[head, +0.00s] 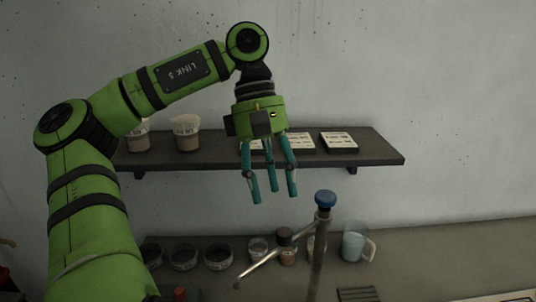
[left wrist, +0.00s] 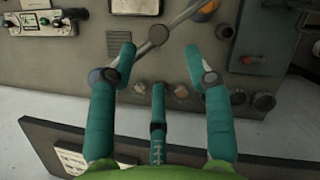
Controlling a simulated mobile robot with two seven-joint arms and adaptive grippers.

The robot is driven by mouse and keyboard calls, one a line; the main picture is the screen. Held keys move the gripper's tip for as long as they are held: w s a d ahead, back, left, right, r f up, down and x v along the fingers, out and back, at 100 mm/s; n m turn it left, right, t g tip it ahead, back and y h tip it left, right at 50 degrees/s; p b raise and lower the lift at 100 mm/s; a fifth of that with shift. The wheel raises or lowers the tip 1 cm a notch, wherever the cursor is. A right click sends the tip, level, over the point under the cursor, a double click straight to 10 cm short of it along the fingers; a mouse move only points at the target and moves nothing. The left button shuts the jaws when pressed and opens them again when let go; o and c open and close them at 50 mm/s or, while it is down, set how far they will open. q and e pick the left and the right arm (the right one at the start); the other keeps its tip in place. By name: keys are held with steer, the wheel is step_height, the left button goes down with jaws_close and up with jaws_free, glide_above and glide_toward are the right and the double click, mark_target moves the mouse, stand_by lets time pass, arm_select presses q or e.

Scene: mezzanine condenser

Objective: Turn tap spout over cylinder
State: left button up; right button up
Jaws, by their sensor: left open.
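The tap (head: 318,255) stands on the bench in the head view, a dark upright post with a blue knob (head: 325,199) on top. Its thin spout (head: 258,268) slants down to the left, towards the front of the bench. My left gripper (head: 268,198) hangs fingers down above and left of the knob, apart from it, open and empty. In the left wrist view a grey bar of the tap (left wrist: 178,19) runs beyond and between the open fingers (left wrist: 160,60). I cannot clearly identify the cylinder. My right gripper is not in view.
A wall shelf (head: 375,151) with tubs and cards is behind my left gripper. Dark round dishes (head: 184,257), a brown-lidded jar (head: 287,256) and a handled jug (head: 354,243) stand along the bench back. The bench (head: 450,250) is mostly clear to the right.

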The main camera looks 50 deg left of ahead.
arm_select(q)
steer(key=shift+v, duration=2.3)
steer(key=shift+f, duration=0.15)
